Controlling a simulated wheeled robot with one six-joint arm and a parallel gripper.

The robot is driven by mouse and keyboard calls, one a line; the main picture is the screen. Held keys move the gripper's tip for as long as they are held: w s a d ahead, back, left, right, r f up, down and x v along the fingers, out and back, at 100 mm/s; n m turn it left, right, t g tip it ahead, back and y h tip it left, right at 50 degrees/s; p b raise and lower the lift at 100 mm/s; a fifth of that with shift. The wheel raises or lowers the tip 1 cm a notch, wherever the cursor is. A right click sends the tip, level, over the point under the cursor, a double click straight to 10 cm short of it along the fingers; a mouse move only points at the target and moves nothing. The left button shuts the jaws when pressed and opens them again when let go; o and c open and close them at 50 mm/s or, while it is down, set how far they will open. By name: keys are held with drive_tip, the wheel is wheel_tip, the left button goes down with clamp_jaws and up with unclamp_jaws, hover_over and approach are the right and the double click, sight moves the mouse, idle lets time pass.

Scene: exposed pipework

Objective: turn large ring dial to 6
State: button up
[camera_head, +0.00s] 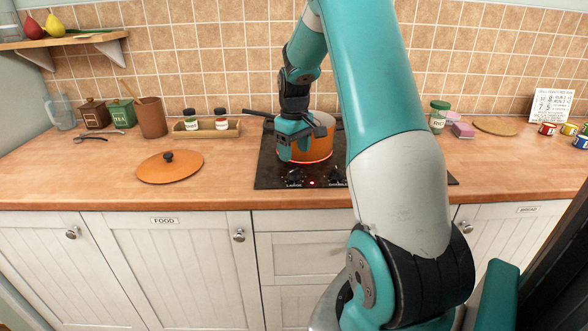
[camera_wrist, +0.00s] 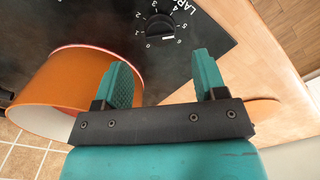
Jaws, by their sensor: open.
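In the wrist view, a black round dial (camera_wrist: 159,25) sits on the dark hob panel, ringed by white numbers. Lettering beginning "LAR" is cut off at the top edge. A white mark on the dial appears close to the 6, but its exact setting is hard to read. My gripper (camera_wrist: 163,75) is open, its two teal fingers apart with nothing between them. The dial lies beyond the fingertips, apart from them. In the head view, my gripper (camera_head: 289,137) is over the hob beside the orange pot, and two dark dials (camera_head: 294,178) (camera_head: 336,178) show at the hob's front.
The orange pot (camera_wrist: 68,82) stands close to the left finger. It also shows on the black hob (camera_head: 268,174) in the head view. An orange lid (camera_head: 175,170) lies on the counter to the left. A spice tray (camera_head: 205,131) stands behind it. The counter front left is clear.

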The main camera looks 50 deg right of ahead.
sight(294, 170)
wheel_tip(294, 170, down, 7)
drive_tip(key=shift+r, duration=0.2)
drive_tip(key=shift+c, duration=0.2)
drive_tip(key=c, duration=0.9)
